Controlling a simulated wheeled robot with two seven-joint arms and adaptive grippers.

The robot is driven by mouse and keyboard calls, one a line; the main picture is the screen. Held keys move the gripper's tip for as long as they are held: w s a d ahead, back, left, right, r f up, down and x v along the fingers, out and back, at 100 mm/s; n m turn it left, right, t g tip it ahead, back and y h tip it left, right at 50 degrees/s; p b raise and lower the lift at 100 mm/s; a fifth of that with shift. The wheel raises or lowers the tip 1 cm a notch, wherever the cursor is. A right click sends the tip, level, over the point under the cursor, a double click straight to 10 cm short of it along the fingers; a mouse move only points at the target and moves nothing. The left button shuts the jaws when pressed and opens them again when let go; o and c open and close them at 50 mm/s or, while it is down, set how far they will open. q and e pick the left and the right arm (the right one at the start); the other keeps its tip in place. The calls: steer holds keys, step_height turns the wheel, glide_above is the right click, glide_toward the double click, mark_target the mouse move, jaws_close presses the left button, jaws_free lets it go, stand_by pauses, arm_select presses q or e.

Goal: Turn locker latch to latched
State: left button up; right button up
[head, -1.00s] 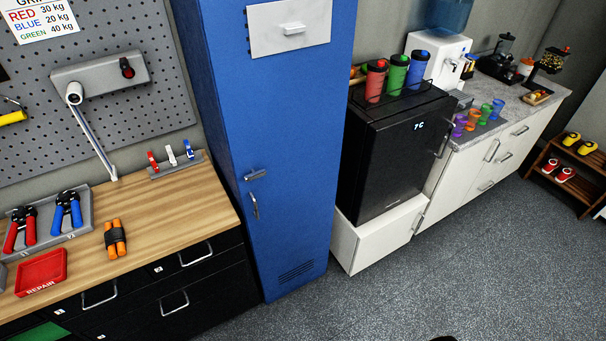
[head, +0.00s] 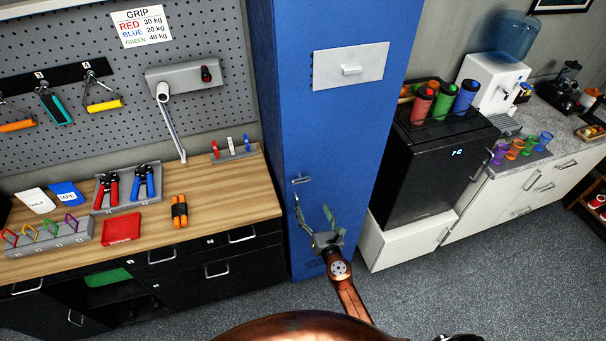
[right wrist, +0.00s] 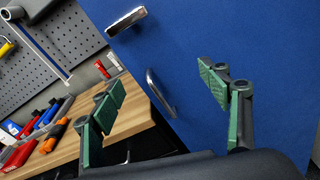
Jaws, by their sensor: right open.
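The locker latch (head: 301,180) is a small grey lever on the left part of the blue locker door (head: 345,130). It lies about level across the door in the head view. It also shows at the top of the right wrist view (right wrist: 126,20). My right gripper (head: 313,212) is open and empty in front of the door, below the latch and apart from it. In the right wrist view, the locker's curved pull handle (right wrist: 160,92) appears between the two green-padded fingers. My left gripper is not in view.
Left of the locker is a wooden workbench (head: 235,200) with tools and a red tray (head: 122,229). A pegboard (head: 105,85) hangs above it. Right of the locker stands a black mini fridge (head: 425,170) on a white drawer unit. The floor in front is clear.

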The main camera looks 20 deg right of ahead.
mark_target(302, 181)
step_height(302, 181, up, 7)
steer(key=w+a+n+t, duration=0.1)
steer(key=n, duration=0.2)
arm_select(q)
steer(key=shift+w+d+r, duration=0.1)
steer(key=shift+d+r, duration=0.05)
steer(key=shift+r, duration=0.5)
arm_select(e)
steer(key=w, duration=0.7)
steer(key=shift+w+a+r, duration=0.1)
steer(key=shift+w+a, duration=0.15)
steer(key=shift+a, duration=0.05)
steer(key=shift+c, duration=0.6)
steer(key=c, duration=1)
steer(key=shift+c, duration=0.2)
